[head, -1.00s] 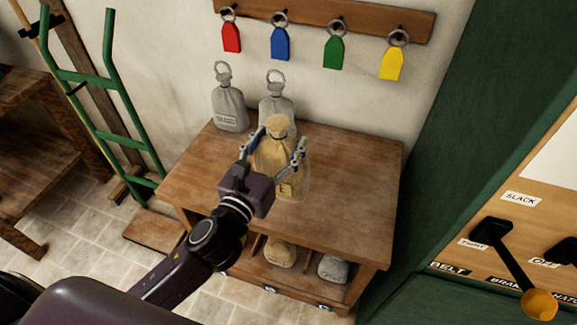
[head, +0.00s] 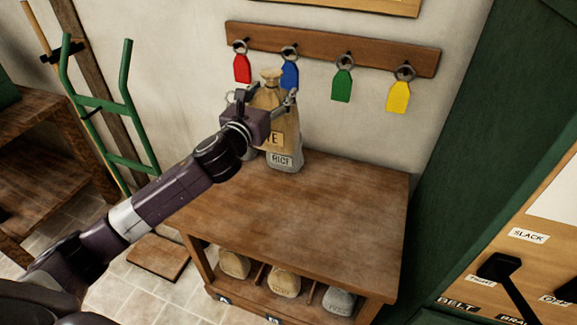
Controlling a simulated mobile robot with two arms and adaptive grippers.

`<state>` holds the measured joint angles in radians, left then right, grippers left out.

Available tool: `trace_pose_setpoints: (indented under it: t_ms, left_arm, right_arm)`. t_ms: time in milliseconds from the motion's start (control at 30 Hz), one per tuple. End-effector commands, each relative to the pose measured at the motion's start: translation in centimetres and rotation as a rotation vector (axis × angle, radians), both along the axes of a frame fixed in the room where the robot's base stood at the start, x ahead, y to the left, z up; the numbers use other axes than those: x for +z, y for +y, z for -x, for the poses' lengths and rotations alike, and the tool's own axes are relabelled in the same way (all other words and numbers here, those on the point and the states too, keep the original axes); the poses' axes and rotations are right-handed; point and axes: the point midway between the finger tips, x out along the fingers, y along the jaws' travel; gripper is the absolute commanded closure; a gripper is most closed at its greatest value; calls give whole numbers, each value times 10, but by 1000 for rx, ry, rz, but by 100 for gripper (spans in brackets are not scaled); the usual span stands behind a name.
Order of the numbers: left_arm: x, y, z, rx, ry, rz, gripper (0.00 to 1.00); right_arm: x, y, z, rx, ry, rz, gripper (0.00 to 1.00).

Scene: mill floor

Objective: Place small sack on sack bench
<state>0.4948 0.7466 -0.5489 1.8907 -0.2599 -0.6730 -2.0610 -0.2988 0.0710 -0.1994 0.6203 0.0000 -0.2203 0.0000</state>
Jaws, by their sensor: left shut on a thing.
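My left gripper (head: 270,104) is shut on a small tan sack (head: 273,80) with a tied neck and a label ending in "TE". It holds the sack upright toward the back of the wooden sack bench (head: 310,215), in front of a grey sack (head: 285,163) labelled "RICE". The tan sack covers the upper part of that grey sack. A second grey sack at the left is almost wholly hidden behind the gripper. Whether the tan sack touches the grey one, I cannot tell. My right gripper is not in view.
Several sacks, such as a tan one (head: 235,264), sit in the bench's lower compartments. Red, blue, green (head: 342,84) and yellow (head: 398,96) tags hang from a wall rail (head: 330,48). A green hand truck (head: 118,115) stands left. The benchtop's front and right are clear.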

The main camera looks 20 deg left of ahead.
Motion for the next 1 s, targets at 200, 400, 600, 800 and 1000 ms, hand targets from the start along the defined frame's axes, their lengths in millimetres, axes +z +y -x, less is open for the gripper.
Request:
trace_pose_setpoints:
  t_ms: [200,400,600,800,1000]
  left_arm:
    - [-18,0,0,-1,-7,2,96]
    - [-64,0,0,0,-6,4,96]
    - [-109,-1,0,0,-7,4,96]
    - [-141,-1,0,-1,-8,1,96]
    - [-152,0,-1,-1,-12,0,96]
  right_arm:
    - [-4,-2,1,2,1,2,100]
    - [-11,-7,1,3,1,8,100]
    - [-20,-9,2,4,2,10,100]
    - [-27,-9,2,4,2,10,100]
    - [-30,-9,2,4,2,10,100]
